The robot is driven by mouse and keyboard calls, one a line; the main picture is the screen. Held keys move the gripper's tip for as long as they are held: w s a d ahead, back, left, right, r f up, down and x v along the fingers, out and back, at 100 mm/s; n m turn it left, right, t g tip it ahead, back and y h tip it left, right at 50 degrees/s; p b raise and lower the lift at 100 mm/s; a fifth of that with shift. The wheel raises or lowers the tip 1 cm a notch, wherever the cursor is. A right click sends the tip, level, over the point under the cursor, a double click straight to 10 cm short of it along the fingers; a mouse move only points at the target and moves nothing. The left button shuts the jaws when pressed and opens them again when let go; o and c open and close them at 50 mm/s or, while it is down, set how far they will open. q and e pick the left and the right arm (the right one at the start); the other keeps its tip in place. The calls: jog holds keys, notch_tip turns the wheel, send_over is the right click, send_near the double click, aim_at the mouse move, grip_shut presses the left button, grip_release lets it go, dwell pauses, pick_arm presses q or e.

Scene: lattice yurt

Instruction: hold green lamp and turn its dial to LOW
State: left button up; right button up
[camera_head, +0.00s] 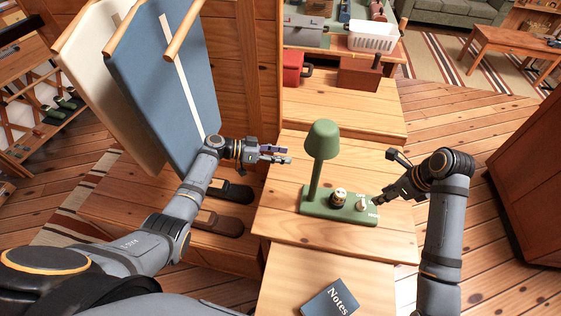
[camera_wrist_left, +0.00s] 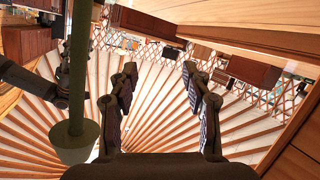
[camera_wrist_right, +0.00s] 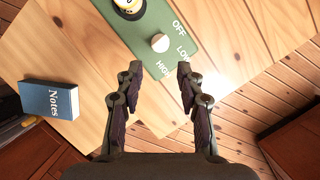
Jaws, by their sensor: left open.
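The green lamp (camera_head: 322,150) stands upright on its flat green base (camera_head: 313,206), on a wooden step. Its cream dial (camera_head: 361,204) also shows in the right wrist view (camera_wrist_right: 160,43), beside the labels OFF, LOW and HIGH; where it points I cannot tell. A dark round fitting with yellow (camera_head: 338,197) sits between post and dial. My left gripper (camera_head: 287,155) is open and empty, left of the lamp and apart from it. In the left wrist view the lamp post (camera_wrist_left: 80,70) is left of the jaws. My right gripper (camera_wrist_right: 158,76) is open, close to the dial, with nothing between its fingers.
A blue Notes book (camera_head: 330,298) lies on the nearer step. Hanging blue cloth (camera_head: 160,85) is behind my left arm. Farther back are a red box (camera_head: 291,68), a brown box (camera_head: 358,73) and a white basket (camera_head: 373,37). Wooden furniture (camera_head: 530,180) stands at right.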

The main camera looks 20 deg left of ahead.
aim_at(317, 168)
pick_arm(q)
jog(key=s+d+r+m+g+h, duration=0.2)
jog(key=s+r+m+g+h, duration=0.2)
jog(key=s+r+m, duration=0.4)
jog(key=shift+n, duration=0.5)
jog(key=d, duration=0.7)
jog(key=d+f, duration=0.1)
jog(key=d, duration=0.2)
jog(key=shift+w+d, duration=0.1)
jog(key=shift+d, duration=0.2)
jog(key=shift+c, duration=0.4)
grip_shut()
jog(key=shift+f, duration=0.1)
